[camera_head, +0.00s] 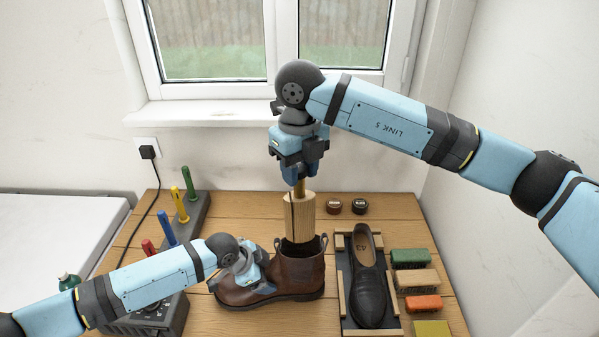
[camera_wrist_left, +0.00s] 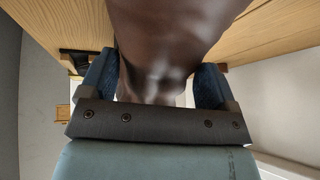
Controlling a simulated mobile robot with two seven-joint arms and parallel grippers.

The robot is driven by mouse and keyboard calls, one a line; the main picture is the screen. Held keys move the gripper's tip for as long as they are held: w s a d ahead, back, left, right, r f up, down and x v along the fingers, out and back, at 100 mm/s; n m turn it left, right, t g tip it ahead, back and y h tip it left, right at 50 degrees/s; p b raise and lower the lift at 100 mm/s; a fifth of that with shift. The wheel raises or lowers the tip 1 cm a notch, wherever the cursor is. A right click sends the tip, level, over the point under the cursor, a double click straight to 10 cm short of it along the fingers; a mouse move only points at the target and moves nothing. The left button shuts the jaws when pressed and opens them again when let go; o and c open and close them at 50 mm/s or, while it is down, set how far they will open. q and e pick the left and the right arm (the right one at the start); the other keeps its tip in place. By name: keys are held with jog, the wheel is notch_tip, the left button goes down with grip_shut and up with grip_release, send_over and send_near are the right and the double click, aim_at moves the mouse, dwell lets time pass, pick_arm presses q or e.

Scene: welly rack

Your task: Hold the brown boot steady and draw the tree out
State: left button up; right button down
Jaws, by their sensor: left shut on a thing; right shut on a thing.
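The brown boot (camera_head: 300,272) stands upright on the wooden table, its toe to the left. My left gripper (camera_head: 252,284) is shut on the boot's front part; in the left wrist view the boot (camera_wrist_left: 165,50) fills the space between the blue fingers of the left gripper (camera_wrist_left: 155,90). The pale wooden tree (camera_head: 301,217) stands upright above the boot's opening. Its lower end is at or just inside the collar; I cannot tell which. My right gripper (camera_head: 299,181) is shut on the tree's knob or stem at the top, from above.
A black shoe (camera_head: 367,280) lies in a tray (camera_head: 341,262) just right of the boot. Several brushes or blocks (camera_head: 416,280) line the right side. A rack with coloured pegs (camera_head: 200,207) and a dark device (camera_head: 150,318) are at left.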

pick_arm(q)
jog(key=o, duration=1.1)
jog(key=shift+a, duration=0.1)
